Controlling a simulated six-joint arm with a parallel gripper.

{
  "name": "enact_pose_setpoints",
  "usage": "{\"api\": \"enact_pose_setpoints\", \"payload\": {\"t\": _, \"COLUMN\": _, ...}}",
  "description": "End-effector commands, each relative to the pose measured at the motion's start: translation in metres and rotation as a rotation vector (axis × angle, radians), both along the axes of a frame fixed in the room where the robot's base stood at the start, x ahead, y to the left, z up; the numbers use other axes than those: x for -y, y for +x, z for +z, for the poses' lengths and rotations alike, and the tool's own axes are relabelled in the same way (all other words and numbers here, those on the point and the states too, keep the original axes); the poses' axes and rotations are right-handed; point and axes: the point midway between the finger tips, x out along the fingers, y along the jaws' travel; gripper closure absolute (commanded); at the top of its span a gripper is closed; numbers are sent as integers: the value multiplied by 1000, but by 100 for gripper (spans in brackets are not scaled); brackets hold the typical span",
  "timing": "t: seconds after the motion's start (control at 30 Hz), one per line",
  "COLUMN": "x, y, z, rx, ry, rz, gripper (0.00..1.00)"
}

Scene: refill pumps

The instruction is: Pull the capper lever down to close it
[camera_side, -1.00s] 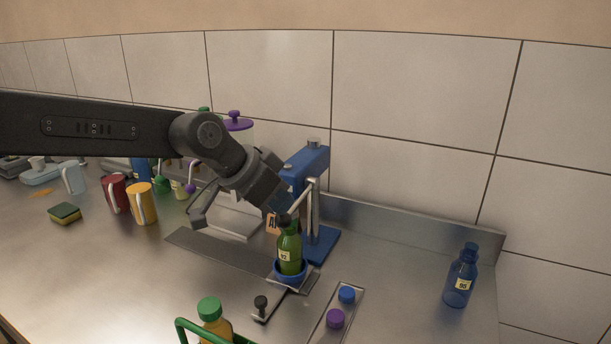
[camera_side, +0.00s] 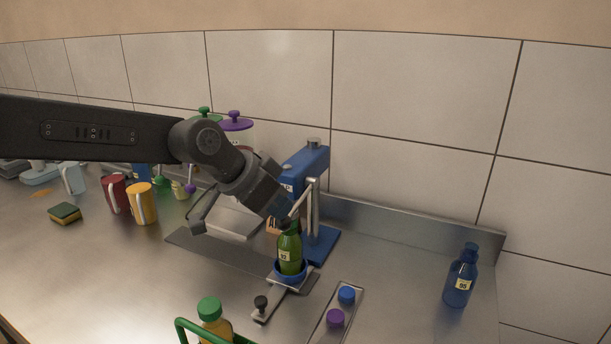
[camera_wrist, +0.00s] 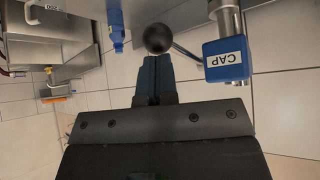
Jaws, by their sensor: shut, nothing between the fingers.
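The blue capper (camera_side: 319,160) stands behind a green bottle (camera_side: 290,252), which is upright in a blue cup (camera_side: 291,281) at its base. Its silver lever (camera_side: 301,200) slopes down to the left toward my gripper (camera_side: 283,214). In the wrist view the lever (camera_wrist: 187,53) runs from a black ball knob (camera_wrist: 157,38) toward the blue block (camera_wrist: 227,60) labelled CAP. My gripper (camera_wrist: 154,60) is shut and empty, its fingertips right at the knob. I cannot tell whether they touch it. The bottle's top is partly hidden by the gripper in the side view.
A tray with a blue cap (camera_side: 347,295) and a purple cap (camera_side: 335,318) lies in front right. A blue bottle (camera_side: 461,278) stands at the right. A green-handled basket (camera_side: 187,325) is at the front; mugs (camera_side: 142,204) stand at the left.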

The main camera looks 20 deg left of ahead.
Motion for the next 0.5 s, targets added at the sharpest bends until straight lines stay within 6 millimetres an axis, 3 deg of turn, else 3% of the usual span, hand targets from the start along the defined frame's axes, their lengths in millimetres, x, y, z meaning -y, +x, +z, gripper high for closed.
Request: {"api": "enact_pose_setpoints", "payload": {"t": 0.5, "x": 1, "y": -18, "z": 30, "rx": 0, "ry": 0, "rz": -1, "gripper": 100}}
